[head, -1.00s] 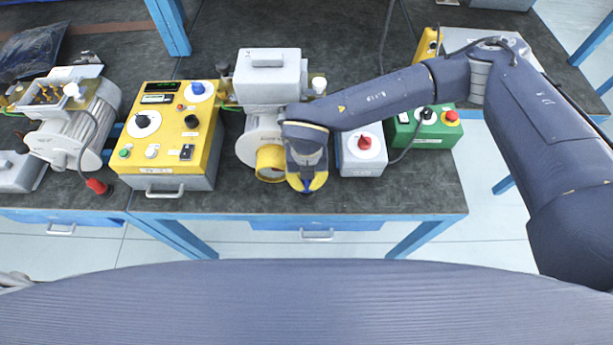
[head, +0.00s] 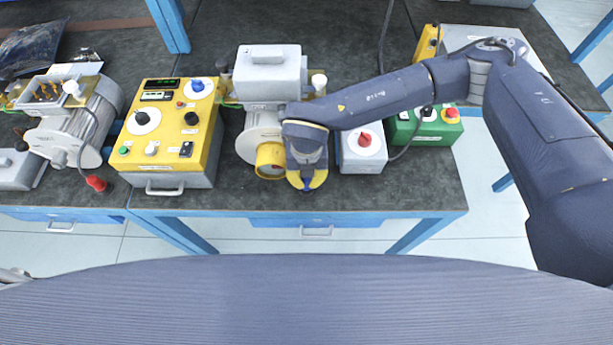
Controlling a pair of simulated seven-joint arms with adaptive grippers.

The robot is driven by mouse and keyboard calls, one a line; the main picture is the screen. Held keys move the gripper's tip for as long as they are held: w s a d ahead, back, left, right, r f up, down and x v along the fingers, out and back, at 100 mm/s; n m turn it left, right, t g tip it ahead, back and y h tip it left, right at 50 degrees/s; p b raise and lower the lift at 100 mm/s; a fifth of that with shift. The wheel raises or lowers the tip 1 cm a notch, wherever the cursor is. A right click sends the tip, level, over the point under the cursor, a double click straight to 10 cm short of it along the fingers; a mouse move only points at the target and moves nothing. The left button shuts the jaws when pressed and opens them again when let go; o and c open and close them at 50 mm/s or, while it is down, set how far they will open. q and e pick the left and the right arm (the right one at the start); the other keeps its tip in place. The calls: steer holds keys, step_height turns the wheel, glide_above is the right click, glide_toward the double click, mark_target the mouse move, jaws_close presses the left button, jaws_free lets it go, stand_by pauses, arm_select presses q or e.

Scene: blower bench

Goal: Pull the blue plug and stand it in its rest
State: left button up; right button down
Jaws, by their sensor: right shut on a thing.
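My right gripper (head: 306,181) points down beside the yellow-rimmed round outlet (head: 270,160) of the grey blower (head: 260,135), near the bench's front edge. It is shut, and a small dark blue bit (head: 307,190) shows at its fingertips, which I take to be the blue plug. Most of the plug is hidden by the gripper, so I cannot tell whether it is seated or free. I cannot make out the plug's rest. My left gripper is not in view.
Left of the blower stands a yellow control box (head: 168,130). Right of my gripper are a grey box with a red knob (head: 362,160) and a green box (head: 424,128). A red plug (head: 97,184) lies at the left. The dark bench (head: 425,185) is clear at front right.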

steer(key=shift+f, duration=0.5)
steer(key=c, duration=1.4)
jaws_free()
steer(key=shift+r, duration=0.1)
step_height(320, 180, up, 12)
steer(key=shift+f, duration=0.1)
